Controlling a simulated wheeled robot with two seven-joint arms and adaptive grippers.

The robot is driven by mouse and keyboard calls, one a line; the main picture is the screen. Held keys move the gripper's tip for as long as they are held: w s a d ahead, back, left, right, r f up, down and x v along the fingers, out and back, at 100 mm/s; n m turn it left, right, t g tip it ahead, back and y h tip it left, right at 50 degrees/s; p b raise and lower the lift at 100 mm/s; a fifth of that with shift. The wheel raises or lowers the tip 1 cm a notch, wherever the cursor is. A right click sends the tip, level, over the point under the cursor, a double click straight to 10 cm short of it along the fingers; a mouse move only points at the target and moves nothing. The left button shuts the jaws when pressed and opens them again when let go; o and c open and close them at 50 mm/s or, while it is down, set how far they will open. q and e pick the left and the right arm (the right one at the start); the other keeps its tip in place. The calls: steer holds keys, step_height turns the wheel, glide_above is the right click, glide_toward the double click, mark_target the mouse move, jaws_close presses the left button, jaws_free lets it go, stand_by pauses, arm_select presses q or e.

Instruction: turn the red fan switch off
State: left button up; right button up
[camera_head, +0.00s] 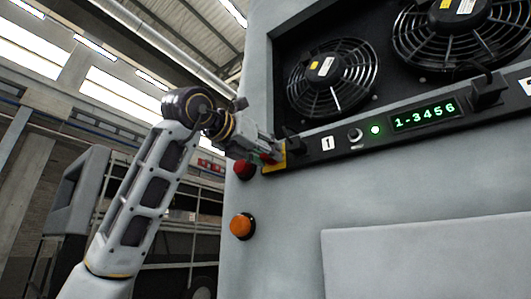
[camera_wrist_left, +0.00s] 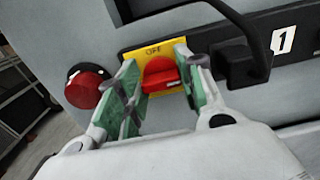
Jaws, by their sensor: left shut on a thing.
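The red fan switch is a red rotary knob (camera_wrist_left: 162,76) on a yellow plate (camera_wrist_left: 183,49) marked OFF at its top, in the left wrist view. Its bar lies roughly crosswise to the plate's upright. In the head view the yellow plate (camera_head: 280,159) sits at the left end of the black panel strip, and the knob is mostly hidden by my gripper. My left gripper (camera_head: 262,151) is at the switch, shut on the knob. In the left wrist view its green-padded fingers (camera_wrist_left: 160,88) stand on either side of the knob. My right gripper is not in view.
A red round button (camera_wrist_left: 88,87) is just left of the switch, close to my left finger. An orange button (camera_head: 242,226) is lower on the grey cabinet. A black plug with a cable (camera_wrist_left: 238,60) sits right of the switch. Caged fans (camera_head: 333,77) are above the strip.

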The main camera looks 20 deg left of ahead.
arm_select(q)
steer(key=shift+w+a+f+n+b, duration=0.15)
steer(key=shift+n+b, duration=1.6)
steer(key=shift+n, duration=2.65)
steer(key=shift+s+a+f+n+b, duration=0.1)
steer(key=shift+n+b, duration=1.6)
steer(key=shift+n, duration=2.7)
steer(key=o, duration=1)
